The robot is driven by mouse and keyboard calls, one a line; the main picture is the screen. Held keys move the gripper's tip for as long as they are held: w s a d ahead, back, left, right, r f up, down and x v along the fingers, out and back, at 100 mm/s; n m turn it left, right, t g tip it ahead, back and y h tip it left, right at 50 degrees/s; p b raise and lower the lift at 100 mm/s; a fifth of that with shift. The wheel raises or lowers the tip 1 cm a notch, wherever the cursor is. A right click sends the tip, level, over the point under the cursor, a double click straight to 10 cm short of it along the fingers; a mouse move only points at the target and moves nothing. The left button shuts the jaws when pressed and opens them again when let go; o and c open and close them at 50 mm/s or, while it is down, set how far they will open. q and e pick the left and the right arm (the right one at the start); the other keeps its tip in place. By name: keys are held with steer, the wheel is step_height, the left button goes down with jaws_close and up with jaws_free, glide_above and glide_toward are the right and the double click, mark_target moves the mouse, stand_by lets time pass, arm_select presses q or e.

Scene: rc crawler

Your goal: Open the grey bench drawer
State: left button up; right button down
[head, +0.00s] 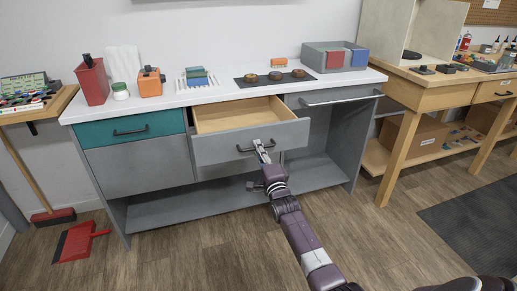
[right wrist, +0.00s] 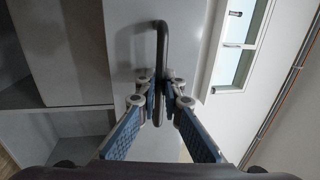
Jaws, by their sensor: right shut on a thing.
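The grey bench drawer (head: 235,143) is pulled out from the middle of the bench, and its pale wooden inside shows empty. My right gripper (head: 262,150) is at the drawer front, shut on the dark bar handle (head: 245,149). In the right wrist view the handle (right wrist: 161,38) runs down between the fingertips of my right gripper (right wrist: 163,95). The fingertips hide part of the handle. My left gripper is not in view.
A teal drawer (head: 130,129) to the left is closed. The white benchtop (head: 220,93) holds a red bin (head: 92,82), an orange container (head: 150,84) and a grey tray (head: 335,58). A red dustpan (head: 77,242) lies on the floor at left. Floor in front of the bench is mostly clear.

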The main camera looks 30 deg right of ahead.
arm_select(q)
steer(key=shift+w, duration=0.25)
arm_select(e)
steer(key=c, duration=2.3)
jaws_free()
steer(key=shift+c, duration=0.2)
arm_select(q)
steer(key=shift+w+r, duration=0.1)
arm_select(e)
steer(key=shift+s+a+f, duration=0.1)
steer(key=shift+s, duration=0.05)
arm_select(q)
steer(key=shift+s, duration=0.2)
arm_select(e)
steer(key=v, duration=1.1)
steer(key=shift+s, duration=0.3)
